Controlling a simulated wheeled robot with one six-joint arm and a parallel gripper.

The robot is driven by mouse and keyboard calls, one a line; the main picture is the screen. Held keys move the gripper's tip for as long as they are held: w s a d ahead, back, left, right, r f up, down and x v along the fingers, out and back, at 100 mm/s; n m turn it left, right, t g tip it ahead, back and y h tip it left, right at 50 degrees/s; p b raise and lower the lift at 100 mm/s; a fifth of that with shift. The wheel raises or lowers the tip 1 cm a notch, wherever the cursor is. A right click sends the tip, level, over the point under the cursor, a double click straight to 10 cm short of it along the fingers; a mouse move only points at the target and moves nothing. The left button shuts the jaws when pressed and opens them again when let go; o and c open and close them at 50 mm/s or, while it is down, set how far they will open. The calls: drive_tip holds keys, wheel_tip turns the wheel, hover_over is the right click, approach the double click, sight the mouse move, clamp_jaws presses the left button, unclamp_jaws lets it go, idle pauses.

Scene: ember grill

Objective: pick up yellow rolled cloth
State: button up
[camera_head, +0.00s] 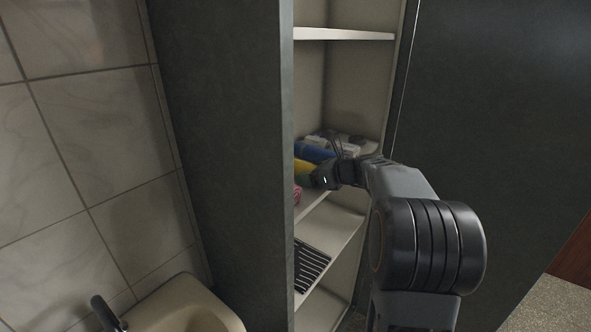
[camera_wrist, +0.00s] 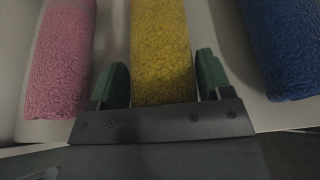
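The yellow rolled cloth (camera_wrist: 161,50) lies in the middle of the wrist view, its near end between the two green-padded fingers of my gripper (camera_wrist: 162,82). Gaps show on both sides of the roll, so my gripper is open around it and not pressing on it. In the head view the yellow roll (camera_head: 305,167) lies on a cabinet shelf, partly hidden by the cabinet's side panel. My gripper (camera_head: 322,178) reaches into the shelf there.
A pink roll (camera_wrist: 62,60) lies left of the yellow one and a blue roll (camera_wrist: 288,45) lies right. Whitish items (camera_head: 345,147) sit farther back on the same shelf. The cabinet side panel (camera_head: 225,150) stands close on the left. A shelf (camera_head: 345,34) runs above.

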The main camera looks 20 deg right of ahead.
drive_tip(key=c, duration=0.5)
drive_tip(key=shift+r, duration=0.15)
